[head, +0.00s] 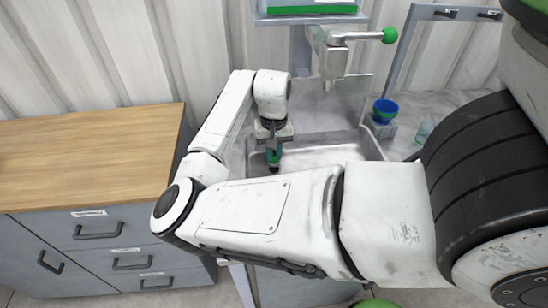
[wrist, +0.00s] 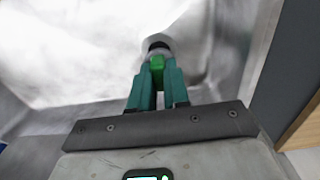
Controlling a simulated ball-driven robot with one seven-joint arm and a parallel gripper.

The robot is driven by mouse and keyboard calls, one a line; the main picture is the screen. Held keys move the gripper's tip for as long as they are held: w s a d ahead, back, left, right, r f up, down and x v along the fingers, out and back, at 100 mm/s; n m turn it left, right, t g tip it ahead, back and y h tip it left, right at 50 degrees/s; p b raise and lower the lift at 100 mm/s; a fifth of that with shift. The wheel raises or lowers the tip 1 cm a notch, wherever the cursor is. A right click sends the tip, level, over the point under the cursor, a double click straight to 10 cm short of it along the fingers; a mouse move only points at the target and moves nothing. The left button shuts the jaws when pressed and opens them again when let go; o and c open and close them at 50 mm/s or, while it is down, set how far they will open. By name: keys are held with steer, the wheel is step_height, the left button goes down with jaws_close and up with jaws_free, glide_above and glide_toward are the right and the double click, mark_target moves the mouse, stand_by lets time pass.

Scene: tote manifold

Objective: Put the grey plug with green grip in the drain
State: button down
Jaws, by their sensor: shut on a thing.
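My gripper (head: 273,157) is over the left part of the metal sink basin (head: 325,147), pointing down. In the wrist view its two teal fingers (wrist: 158,85) are shut on the green grip of the plug (wrist: 157,62). The dark lower part of the plug shows just beyond the fingertips, in front of the basin's pale metal. In the head view the plug (head: 274,168) is a small dark shape under the fingers. The drain is not clearly visible; my arm covers the front of the basin in the head view.
A tap with a green-knobbed lever (head: 389,35) stands behind the basin. A wood-topped drawer cabinet (head: 90,140) stands at the left, close to the basin.

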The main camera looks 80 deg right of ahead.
mark_target(274, 154)
steer(key=shift+f, duration=1.25)
steer(key=shift+f, duration=0.1)
steer(key=c, duration=1.1)
jaws_free()
step_height(274, 154, up, 12)
steer(key=shift+r, duration=0.1)
